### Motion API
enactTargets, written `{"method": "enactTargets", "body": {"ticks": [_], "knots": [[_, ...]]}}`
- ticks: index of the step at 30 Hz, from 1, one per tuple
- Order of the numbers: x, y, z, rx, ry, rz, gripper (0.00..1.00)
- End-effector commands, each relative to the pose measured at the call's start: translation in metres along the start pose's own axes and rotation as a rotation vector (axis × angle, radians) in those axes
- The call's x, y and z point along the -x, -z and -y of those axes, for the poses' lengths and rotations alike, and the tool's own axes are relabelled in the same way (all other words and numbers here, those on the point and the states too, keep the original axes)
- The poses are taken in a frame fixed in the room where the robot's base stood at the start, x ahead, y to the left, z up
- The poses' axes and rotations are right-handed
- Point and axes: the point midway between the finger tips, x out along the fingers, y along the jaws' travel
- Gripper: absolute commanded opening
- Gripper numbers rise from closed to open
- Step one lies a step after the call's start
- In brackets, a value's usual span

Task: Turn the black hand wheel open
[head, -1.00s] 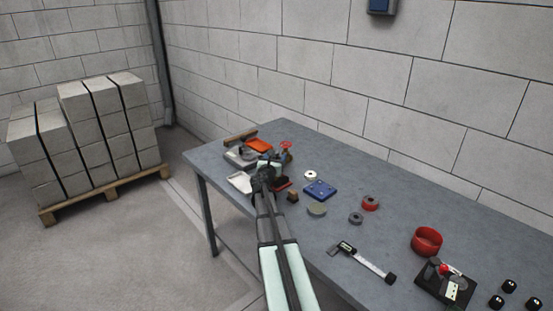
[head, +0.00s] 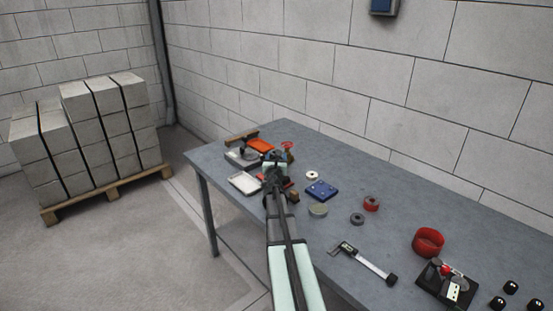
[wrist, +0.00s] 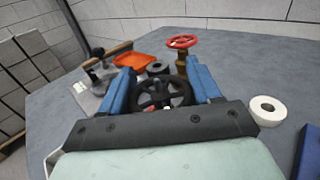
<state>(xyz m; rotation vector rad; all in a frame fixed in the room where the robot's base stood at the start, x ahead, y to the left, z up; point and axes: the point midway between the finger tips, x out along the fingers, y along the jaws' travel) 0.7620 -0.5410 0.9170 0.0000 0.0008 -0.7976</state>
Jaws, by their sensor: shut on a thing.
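The black hand wheel (wrist: 162,93) is a spoked wheel in the middle of the wrist view. My gripper (wrist: 165,88) has its two blue fingers on either side of the wheel's rim and is shut on it. In the head view my gripper (head: 275,160) is at the far left part of the table, and the hand wheel cannot be made out clearly there. What lies under the wheel is mostly hidden by the wheel and my gripper.
A red hand wheel on a brass valve (wrist: 182,42) stands just behind. An orange tray (wrist: 133,62) is at the back left. A white ring (wrist: 267,110) and a blue block (head: 321,190) lie to the right. The table (head: 330,250) has clear patches between items.

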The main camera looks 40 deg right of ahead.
Motion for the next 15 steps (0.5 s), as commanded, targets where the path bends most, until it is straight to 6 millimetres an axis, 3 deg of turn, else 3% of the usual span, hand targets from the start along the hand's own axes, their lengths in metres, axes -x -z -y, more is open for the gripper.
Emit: {"method": "enactTargets", "body": {"ticks": [7, 8, 15], "knots": [[-0.0004, -0.0007, -0.0004, -0.001, 0.000, 0.001, 0.32], [-0.0004, -0.0007, -0.0004, -0.001, 0.000, 0.001, 0.63], [-0.0002, -0.0005, -0.0001, -0.001, 0.001, 0.001, 0.86]]}}
